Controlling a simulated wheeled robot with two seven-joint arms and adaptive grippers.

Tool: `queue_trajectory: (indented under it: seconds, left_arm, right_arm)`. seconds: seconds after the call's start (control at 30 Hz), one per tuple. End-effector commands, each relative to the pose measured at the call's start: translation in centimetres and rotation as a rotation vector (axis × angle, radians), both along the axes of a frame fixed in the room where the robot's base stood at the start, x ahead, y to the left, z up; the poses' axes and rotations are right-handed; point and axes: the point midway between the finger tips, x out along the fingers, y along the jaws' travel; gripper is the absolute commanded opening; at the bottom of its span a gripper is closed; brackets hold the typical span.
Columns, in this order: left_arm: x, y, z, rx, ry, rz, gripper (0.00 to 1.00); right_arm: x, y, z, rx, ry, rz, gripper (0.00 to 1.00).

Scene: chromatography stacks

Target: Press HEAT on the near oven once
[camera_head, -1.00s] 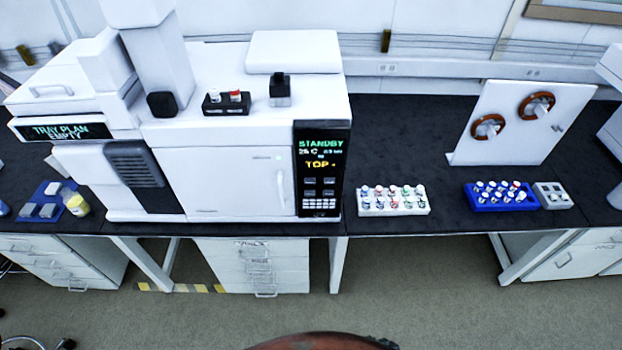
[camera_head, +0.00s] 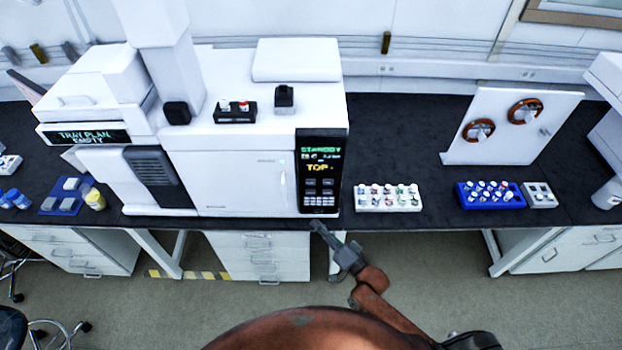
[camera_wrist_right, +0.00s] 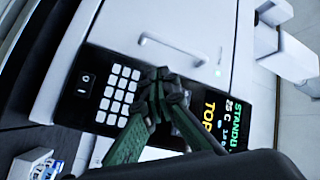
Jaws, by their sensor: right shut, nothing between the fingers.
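The near oven (camera_head: 235,178) is a white box on the black bench, with its door shut. Its black control panel (camera_head: 321,145) reads STANDBY in green and TOP in yellow; dark keys and a pale keypad sit below. The HEAT label is too small to read. My right gripper (camera_head: 317,226) is shut and empty, just in front of and below the panel. In the right wrist view, its fingertips (camera_wrist_right: 164,82) overlap the panel between the keypad (camera_wrist_right: 118,95) and the screen text, hiding the keys there. Contact cannot be told. My left gripper is not in view.
A white vial rack (camera_head: 388,198) stands right of the panel. A blue vial rack (camera_head: 490,196) and a small grey block (camera_head: 540,195) are farther right. An upright white board (camera_head: 485,150) stands behind them.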

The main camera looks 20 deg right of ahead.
Motion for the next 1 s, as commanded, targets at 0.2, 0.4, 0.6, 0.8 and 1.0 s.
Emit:
queue_trajectory:
  seconds: [0.2, 0.4, 0.6, 0.8, 1.0]
  left_arm:
    - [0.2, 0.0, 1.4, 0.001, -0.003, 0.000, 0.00]
    - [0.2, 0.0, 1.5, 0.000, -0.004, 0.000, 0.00]
    - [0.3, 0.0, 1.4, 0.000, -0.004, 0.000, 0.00]
    - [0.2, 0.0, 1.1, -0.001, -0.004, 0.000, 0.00]
    - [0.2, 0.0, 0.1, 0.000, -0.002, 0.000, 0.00]
  right_arm:
    - [-0.6, 2.0, 7.4, 0.130, -0.064, 0.054, 0.00]
    - [-0.8, 2.3, 8.6, 0.158, -0.077, 0.067, 0.00]
    - [-0.8, 2.3, 8.6, 0.156, -0.076, 0.065, 0.00]
    - [-0.2, 2.1, 8.5, 0.155, -0.077, 0.066, 0.00]
    - [2.0, 1.5, 8.4, 0.155, -0.079, 0.065, 0.00]
